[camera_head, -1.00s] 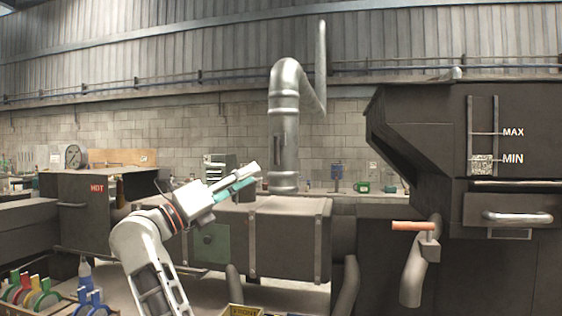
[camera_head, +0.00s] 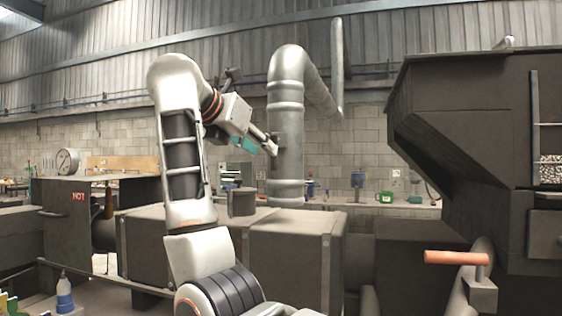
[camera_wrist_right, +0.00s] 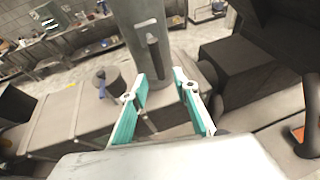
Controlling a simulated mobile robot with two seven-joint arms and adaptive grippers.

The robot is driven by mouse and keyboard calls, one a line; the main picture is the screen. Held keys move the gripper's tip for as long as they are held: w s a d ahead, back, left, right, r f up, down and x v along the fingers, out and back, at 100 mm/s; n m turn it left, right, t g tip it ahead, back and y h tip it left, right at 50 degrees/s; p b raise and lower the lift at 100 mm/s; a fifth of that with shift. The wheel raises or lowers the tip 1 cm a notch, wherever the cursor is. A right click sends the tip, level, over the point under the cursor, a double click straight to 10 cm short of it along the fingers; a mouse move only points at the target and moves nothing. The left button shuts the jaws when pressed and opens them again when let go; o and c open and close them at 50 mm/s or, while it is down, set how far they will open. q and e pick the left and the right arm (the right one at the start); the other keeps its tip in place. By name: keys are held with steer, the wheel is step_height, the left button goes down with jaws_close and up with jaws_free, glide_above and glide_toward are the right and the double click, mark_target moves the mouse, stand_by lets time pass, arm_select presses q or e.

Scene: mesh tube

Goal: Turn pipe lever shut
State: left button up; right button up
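A thick silver pipe (camera_head: 287,95) stands upright in the middle of the head view. In the right wrist view a dark upright lever (camera_wrist_right: 154,58) sits on the face of this pipe (camera_wrist_right: 128,22). A second lever with an orange handle (camera_head: 456,258) sticks out sideways from a short pipe at lower right. My right gripper (camera_head: 271,146) is beside the silver pipe, pointing at it. In the right wrist view my right gripper (camera_wrist_right: 160,78) is open and empty, with teal pads apart and the lever ahead between them. Whether a finger touches it is unclear. My left gripper is not in view.
A large dark machine (camera_head: 460,130) overhangs on the right. Dark boxy ducting (camera_head: 290,235) lies below the silver pipe, with a dark round stub (camera_head: 241,202) on it.

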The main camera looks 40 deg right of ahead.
mark_target(274, 158)
steer(key=b+x, duration=0.1)
steer(key=x, duration=0.5)
steer(key=shift+w+d+f, duration=0.1)
steer(key=shift+w+d, duration=0.05)
steer(key=shift+d, duration=0.2)
steer(key=shift+d+f, duration=0.1)
steer(key=shift+d, duration=0.15)
steer(key=shift+w+d, duration=0.1)
steer(key=shift+d, duration=0.1)
jaws_close()
